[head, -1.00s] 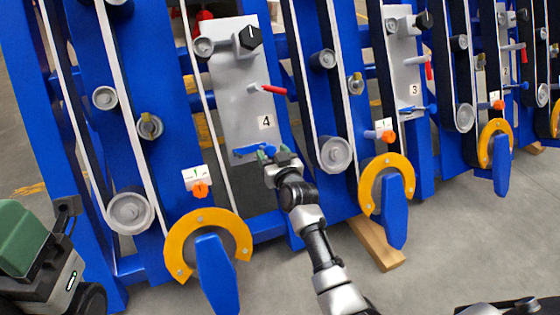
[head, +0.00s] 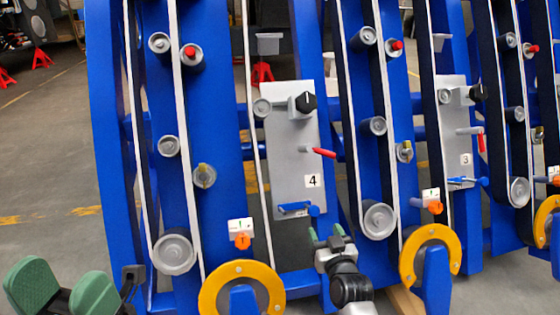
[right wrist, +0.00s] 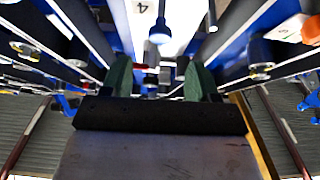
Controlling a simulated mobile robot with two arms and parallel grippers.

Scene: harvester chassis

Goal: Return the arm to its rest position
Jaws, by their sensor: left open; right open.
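My right gripper (head: 326,236) is at the lower middle of the head view, just below and in front of grey panel 4 (head: 290,190). It is open and empty. The blue lever (head: 296,208) on that panel lies above its fingertips, apparently clear of them. In the right wrist view, the green fingers (right wrist: 159,78) are spread apart, with the round blue lever end (right wrist: 160,30) beyond them. My left gripper (head: 63,290) is at the lower left corner of the head view. Its green fingers are apart with nothing between them.
Blue chassis frames with belts and rollers (head: 174,254) stand close in front. Yellow rings (head: 241,289) and orange knobs (head: 242,241) stick out low beside my right arm. Panel 4 also carries a red lever (head: 324,153) and a black knob (head: 306,103). Open floor (head: 50,160) lies at left.

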